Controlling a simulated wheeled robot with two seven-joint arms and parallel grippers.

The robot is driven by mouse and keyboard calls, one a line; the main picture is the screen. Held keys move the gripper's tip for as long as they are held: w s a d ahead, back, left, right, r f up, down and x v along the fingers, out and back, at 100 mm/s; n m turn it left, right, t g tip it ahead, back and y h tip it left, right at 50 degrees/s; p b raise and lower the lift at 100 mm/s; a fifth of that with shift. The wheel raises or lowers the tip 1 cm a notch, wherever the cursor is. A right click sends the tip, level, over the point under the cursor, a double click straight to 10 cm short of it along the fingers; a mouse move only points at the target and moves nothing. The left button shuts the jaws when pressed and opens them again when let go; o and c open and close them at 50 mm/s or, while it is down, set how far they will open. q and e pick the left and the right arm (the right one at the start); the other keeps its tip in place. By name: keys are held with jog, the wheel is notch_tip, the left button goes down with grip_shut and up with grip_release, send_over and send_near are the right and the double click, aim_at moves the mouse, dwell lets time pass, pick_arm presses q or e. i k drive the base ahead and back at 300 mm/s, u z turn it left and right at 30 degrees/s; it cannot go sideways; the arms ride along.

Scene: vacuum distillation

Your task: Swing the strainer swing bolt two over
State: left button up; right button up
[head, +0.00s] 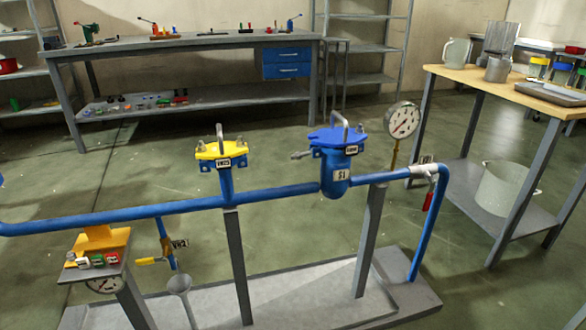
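The strainer (335,178) is a blue pot with a tag, set in the blue pipe right of the middle. Its blue lid (338,136) sits on top with a grey upright handle (342,118). A grey swing bolt (303,155) sticks out sideways to the left of the strainer, just below the lid, clear of it. Blue lugs show at the lid's left and right. Neither of my grippers is in view.
A yellow-topped fitting (221,150) stands on the pipe to the left. A pressure gauge (403,120) and a red-handled valve (430,190) are on the right. A wooden-topped table (470,78) stands at far right, a workbench (190,42) at the back. Floor between is clear.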

aim_at(306, 153)
jog(key=k, duration=1.15)
jog(key=u, duration=0.85)
jog(key=i, duration=1.1)
jog(key=z, duration=0.5)
jog(key=i, duration=1.05)
jog(key=z, duration=0.95)
